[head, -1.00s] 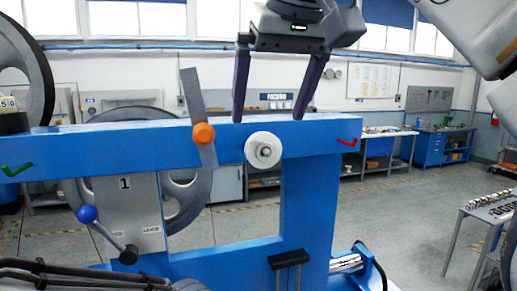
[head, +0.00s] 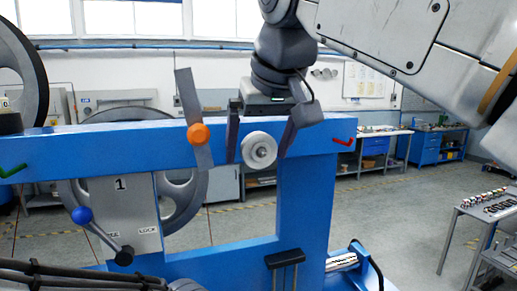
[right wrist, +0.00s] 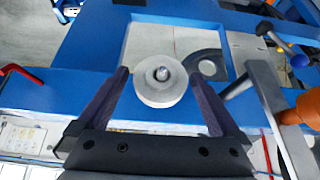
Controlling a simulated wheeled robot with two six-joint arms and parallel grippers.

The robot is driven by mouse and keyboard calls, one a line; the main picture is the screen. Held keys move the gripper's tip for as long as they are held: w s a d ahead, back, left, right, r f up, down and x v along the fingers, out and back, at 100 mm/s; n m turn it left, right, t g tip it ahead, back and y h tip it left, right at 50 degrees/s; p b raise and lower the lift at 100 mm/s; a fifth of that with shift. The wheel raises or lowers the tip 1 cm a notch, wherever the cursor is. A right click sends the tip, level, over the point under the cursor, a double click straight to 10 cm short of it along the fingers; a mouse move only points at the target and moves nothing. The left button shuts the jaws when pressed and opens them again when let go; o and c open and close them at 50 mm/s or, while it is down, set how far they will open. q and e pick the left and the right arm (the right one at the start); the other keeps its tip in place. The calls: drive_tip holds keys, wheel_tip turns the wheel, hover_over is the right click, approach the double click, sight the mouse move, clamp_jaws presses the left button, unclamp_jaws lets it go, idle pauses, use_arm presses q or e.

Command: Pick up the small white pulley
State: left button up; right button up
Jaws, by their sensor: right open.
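The small white pulley (head: 259,150) sits on a pin on the front of the blue frame's top beam (head: 90,148). In the right wrist view the pulley (right wrist: 160,81) shows its round face and a grey centre pin. My right gripper (head: 256,158) is open, and its two dark fingers stand on either side of the pulley. In the right wrist view the fingers of my right gripper (right wrist: 160,82) have a gap to the pulley on both sides. My left gripper is not in view.
An orange knob (head: 198,134) with a flat grey bar (head: 187,92) is just left of the pulley. A red hook (head: 343,142) is at the beam's right end. A parts table (head: 490,208) stands at the right.

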drive_tip(key=shift+c, duration=0.3)
drive_tip(key=c, duration=1.5)
drive_tip(key=shift+b, duration=0.4)
drive_tip(key=shift+s+b, duration=0.3)
drive_tip(key=shift+b, duration=0.05)
drive_tip(key=s+d+b, duration=0.2)
drive_tip(key=s+b, duration=0.1)
drive_tip(key=s, duration=0.5)
drive_tip(key=s+d+b, duration=0.3)
drive_tip(key=s, duration=0.5)
drive_tip(key=shift+s+d, duration=0.3)
